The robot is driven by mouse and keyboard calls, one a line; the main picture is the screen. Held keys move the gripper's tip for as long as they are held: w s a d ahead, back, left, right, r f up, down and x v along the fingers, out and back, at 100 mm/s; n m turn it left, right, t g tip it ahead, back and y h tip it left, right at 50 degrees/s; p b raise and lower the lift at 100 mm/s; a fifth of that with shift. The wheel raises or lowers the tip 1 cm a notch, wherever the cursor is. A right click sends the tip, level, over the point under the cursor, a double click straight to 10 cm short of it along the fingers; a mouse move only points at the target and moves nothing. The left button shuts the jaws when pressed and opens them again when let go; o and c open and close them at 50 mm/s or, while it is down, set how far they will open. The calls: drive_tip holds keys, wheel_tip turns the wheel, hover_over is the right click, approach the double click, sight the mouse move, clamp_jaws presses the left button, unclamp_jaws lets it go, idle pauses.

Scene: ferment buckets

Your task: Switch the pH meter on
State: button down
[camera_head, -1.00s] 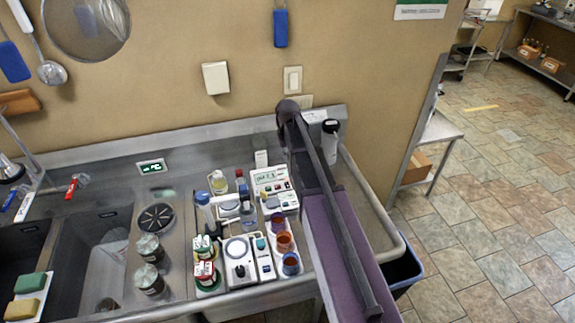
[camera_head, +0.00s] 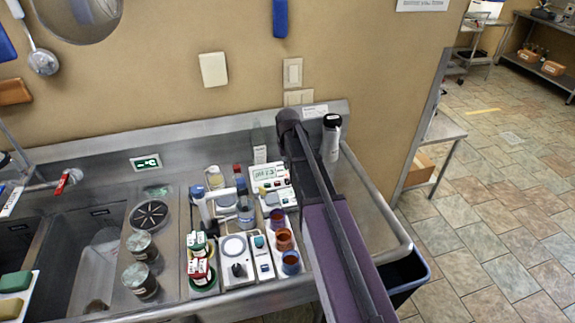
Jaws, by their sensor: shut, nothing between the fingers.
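A white bench instrument with a greenish display (camera_head: 266,173) and small coloured keys stands on the steel counter, left of my arm; I take it to be the pH meter. Its display seems to carry dark figures, too small to read. A second white keyed unit (camera_head: 273,200) stands directly in front of it. My dark and purple arm comes up from the lower right and bends just right of these units, near the wall. My gripper cannot be seen; it is hidden behind the arm or outside the picture.
A white stirrer-like unit with a black knob (camera_head: 238,268), orange and blue cups (camera_head: 284,240), red-and-white containers (camera_head: 200,270) and bottles crowd the counter's front. Jars (camera_head: 142,246) and sinks are at left.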

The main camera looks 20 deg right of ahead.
sight(289, 183)
drive_tip(key=shift+f+b, duration=3.15)
drive_tip(key=shift+f, duration=0.3)
drive_tip(key=shift+d, duration=0.2)
